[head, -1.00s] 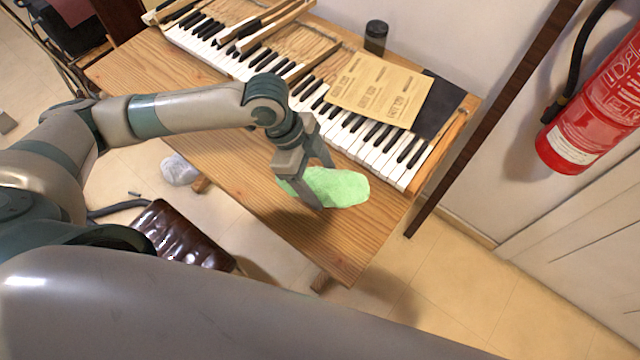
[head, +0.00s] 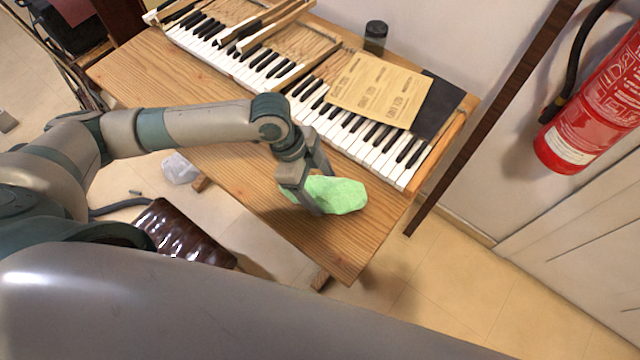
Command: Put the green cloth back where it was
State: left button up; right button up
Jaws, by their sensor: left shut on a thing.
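The green cloth (head: 342,195) is a pale green crumpled piece at the right part of the wooden table (head: 235,190), in front of the piano keys (head: 385,145). My left gripper (head: 324,208) reaches down over the cloth's left side and is shut on it. Part of the cloth is hidden behind the fingers. Whether the cloth touches the tabletop cannot be told for sure. My right gripper is not in view.
A tan printed sheet (head: 378,88) and a dark folder (head: 440,105) lie over the keys. A dark jar (head: 375,38) stands behind them. A red fire extinguisher (head: 590,115) hangs at the right. A brown leather stool (head: 185,235) is below the table's front edge.

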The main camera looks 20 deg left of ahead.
pick_arm(q)
jog(key=o, duration=1)
jog(key=shift+f, duration=0.1)
jog(key=b+v, duration=0.1)
jog(key=v, duration=1)
jog(key=shift+w+b, duration=0.15)
jog(key=shift+b, duration=0.15)
jog(key=shift+a+r, duration=0.2)
jog(key=shift+r, duration=0.45)
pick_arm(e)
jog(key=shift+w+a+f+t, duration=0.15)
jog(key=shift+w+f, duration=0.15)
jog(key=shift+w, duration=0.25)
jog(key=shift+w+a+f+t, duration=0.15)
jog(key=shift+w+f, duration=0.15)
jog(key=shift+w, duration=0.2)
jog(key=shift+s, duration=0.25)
